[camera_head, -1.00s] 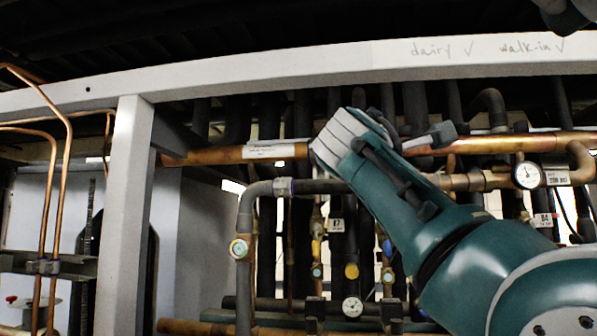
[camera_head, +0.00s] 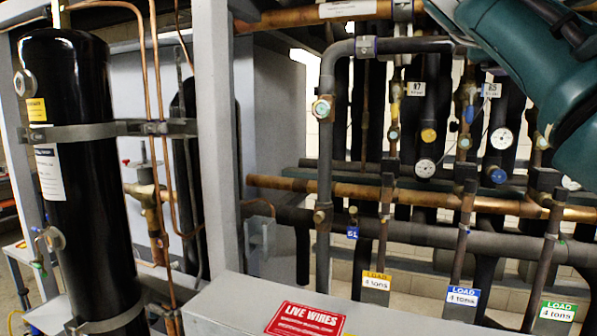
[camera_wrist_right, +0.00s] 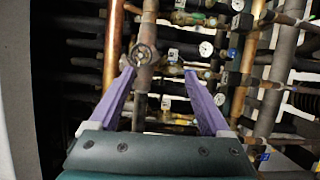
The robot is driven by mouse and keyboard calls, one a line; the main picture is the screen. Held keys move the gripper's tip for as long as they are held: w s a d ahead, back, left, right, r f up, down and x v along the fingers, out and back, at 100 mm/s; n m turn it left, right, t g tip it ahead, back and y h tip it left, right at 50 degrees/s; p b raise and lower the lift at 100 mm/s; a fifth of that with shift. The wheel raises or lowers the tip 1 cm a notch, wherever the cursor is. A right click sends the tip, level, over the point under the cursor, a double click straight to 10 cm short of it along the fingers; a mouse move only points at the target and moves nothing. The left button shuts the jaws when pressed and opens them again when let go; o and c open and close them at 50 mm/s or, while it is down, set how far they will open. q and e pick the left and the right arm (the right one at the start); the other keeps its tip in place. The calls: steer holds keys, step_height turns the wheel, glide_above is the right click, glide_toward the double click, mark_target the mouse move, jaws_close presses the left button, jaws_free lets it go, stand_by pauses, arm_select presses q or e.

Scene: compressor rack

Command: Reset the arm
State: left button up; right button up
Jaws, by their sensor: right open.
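My right gripper (camera_wrist_right: 157,95) shows in the right wrist view with its two purple fingers spread wide and nothing between them. Beyond the fingertips are pipes and a round valve handwheel (camera_wrist_right: 143,56); I cannot tell how far off they are. In the head view my teal right arm (camera_head: 535,60) comes in at the upper right, in front of the pipes. Its gripper is outside that view. My left gripper is in neither view.
Copper pipes (camera_head: 420,198) and dark insulated pipes with gauges (camera_head: 425,168) fill the rack. A grey post (camera_head: 222,150) stands left of them, with a black tank (camera_head: 80,180) farther left. A grey ledge (camera_head: 235,312) with a red LIVE WIRES sign (camera_head: 305,321) crosses below.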

steer(key=s+a+f+m+g+y, duration=0.25)
steer(key=s+f, duration=0.35)
steer(key=f, duration=0.5)
steer(key=s+a+f+m+g+y, duration=0.1)
steer(key=s+f+y, duration=0.2)
steer(key=s+f, duration=0.55)
steer(key=s+a+f+m+g+y, duration=0.1)
steer(key=s+f+m+y, duration=0.2)
steer(key=f, duration=1)
steer(key=s+a+f+g+y, duration=0.2)
steer(key=s+a+f, duration=0.15)
steer(key=s, duration=0.55)
steer(key=s+a+f+g+y, duration=0.2)
steer(key=s+a, duration=0.2)
steer(key=s, duration=0.5)
steer(key=w+r+p+v, duration=0.1)
steer(key=w+p+v, duration=0.2)
steer(key=p+v, duration=1.1)
steer(key=shift+r+m+y+p, duration=0.35)
steer(key=shift+r+p, duration=0.05)
steer(key=shift+p, duration=0.05)
steer(key=shift+s+f, duration=0.1)
steer(key=shift+s, duration=0.05)
steer(key=shift+s+d, duration=0.1)
